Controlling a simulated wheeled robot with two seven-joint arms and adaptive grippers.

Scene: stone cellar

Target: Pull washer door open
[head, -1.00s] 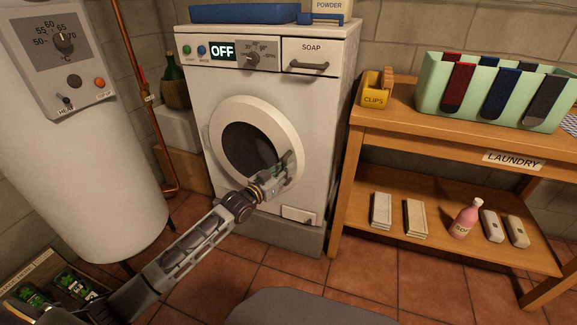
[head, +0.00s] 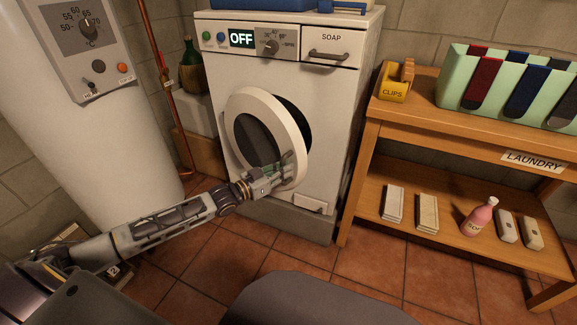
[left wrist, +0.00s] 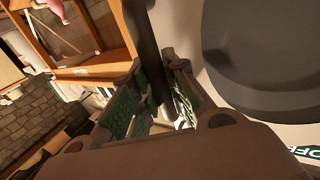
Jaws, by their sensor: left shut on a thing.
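The washer (head: 345,110) is a white front-loader whose display reads OFF. Its round door (head: 293,112), a white ring with dark glass, stands partly open, with a dark gap showing along its right side. In the left wrist view the fingers (left wrist: 158,105) are close together beside the door's dark glass (left wrist: 265,55). My right gripper is in neither view.
A wooden bench (head: 425,130) labelled LAUNDRY stands right of the washer, with a pink bottle (head: 479,217) and boxes on its lower shelf. A white boiler (head: 90,130) stands at the left. Tiled floor (head: 395,260) is open in front.

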